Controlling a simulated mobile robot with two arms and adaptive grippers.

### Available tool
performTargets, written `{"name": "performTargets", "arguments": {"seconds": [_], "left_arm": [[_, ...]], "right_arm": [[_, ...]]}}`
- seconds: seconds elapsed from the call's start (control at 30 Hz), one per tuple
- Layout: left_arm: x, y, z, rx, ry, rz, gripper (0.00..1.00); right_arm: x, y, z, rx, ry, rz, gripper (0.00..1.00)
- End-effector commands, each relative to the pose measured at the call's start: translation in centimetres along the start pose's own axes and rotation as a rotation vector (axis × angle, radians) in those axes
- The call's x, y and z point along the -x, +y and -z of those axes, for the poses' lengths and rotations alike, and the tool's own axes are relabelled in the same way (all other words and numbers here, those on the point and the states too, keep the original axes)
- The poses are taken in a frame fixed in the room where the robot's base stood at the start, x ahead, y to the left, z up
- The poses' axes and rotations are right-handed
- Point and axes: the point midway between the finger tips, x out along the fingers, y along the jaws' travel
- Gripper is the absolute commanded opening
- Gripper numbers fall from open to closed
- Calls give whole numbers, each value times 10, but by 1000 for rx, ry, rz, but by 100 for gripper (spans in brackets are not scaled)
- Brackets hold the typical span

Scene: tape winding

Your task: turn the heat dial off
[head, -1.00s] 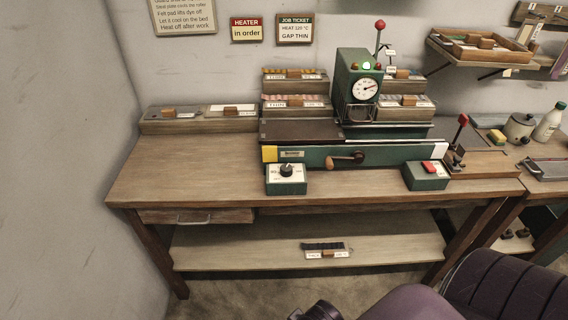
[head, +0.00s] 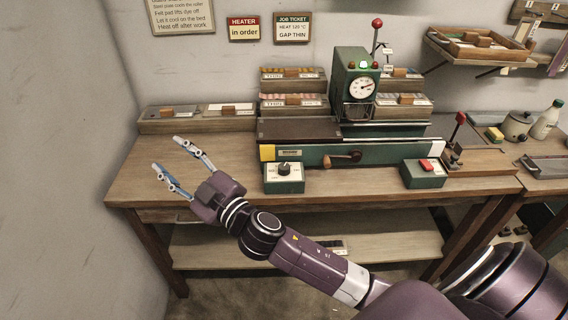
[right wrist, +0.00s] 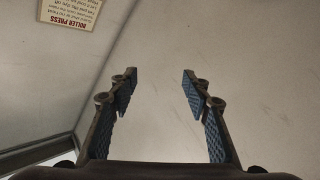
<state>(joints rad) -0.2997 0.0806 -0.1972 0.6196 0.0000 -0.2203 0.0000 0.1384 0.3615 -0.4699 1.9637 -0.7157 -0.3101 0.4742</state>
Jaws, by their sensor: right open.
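The heat dial (head: 284,168) is a black knob on the white top of a small green box (head: 284,184) at the bench's front edge. My right gripper (head: 169,154) is open and empty in the head view, to the left of the dial box and apart from it. Its two fingers point up and left over the bench. In the right wrist view the open fingers (right wrist: 160,90) face the bare wall, and the dial is not seen there. The exact setting of the dial is too small to read. My left gripper is not seen.
The green roller press (head: 354,90) with a gauge and crank (head: 343,160) stands behind the dial box. A green box with a red switch (head: 426,167) is to the right. Wooden trays (head: 197,124) line the back. The bench top (head: 150,190) is clear at left.

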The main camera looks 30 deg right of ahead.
Motion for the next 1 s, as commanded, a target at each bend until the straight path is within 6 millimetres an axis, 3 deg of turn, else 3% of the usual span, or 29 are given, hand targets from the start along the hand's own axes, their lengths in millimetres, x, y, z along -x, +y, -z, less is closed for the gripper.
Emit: {"name": "performTargets", "arguments": {"seconds": [0.03,0.1,0.23,0.37,0.47,0.57,0.67,0.73,0.8,0.9,1.0], "left_arm": [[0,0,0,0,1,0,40],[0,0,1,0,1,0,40],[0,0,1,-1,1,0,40],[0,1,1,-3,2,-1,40],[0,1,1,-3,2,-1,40],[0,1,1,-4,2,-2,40],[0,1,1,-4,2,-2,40],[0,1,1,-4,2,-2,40],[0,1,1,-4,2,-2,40],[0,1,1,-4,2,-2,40],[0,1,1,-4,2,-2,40]], "right_arm": [[-16,-7,26,74,115,52,44],[-29,-26,55,169,258,148,44],[-36,-69,78,359,455,381,44],[-30,-101,56,560,537,668,44],[-20,-105,11,708,505,909,44],[-7,-80,-47,837,384,1148,44],[11,-28,-106,932,179,1364,44],[28,20,-139,967,4,1486,44],[46,69,-162,977,-173,1577,44],[72,129,-179,964,-394,1661,44],[92,169,-185,937,-550,1704,44]]}}
